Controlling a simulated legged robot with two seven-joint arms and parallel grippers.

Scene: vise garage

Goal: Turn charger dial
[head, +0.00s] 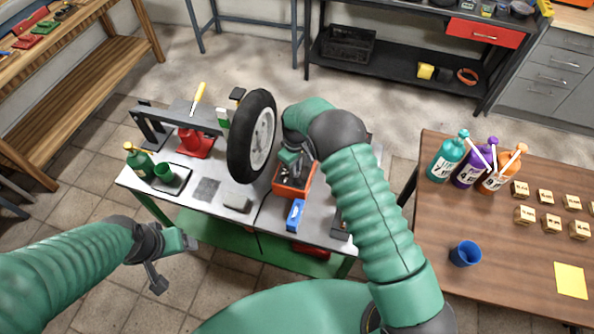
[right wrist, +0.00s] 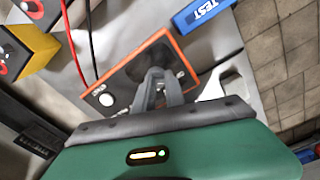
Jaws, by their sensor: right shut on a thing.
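The charger (head: 280,189) is an orange box with a dark front panel on the grey workbench, right of the upright tyre. In the right wrist view the charger (right wrist: 113,88) shows its orange-edged panel with a round white spot. My right gripper (head: 291,168) reaches down over the charger. In the wrist view its fingertips (right wrist: 158,76) are closed together at the panel, on the dial. The dial is mostly hidden by the fingers, so its setting cannot be read. My left gripper (head: 176,262) is apart from the bench, in front of it, with its fingers spread and empty.
A blue TEST block (head: 295,215) lies just in front of the charger and shows in the wrist view (right wrist: 201,12). Red and black cables (right wrist: 81,42) run beside the charger. The tyre (head: 251,136) stands close left. A brown table (head: 435,205) with bottles is at right.

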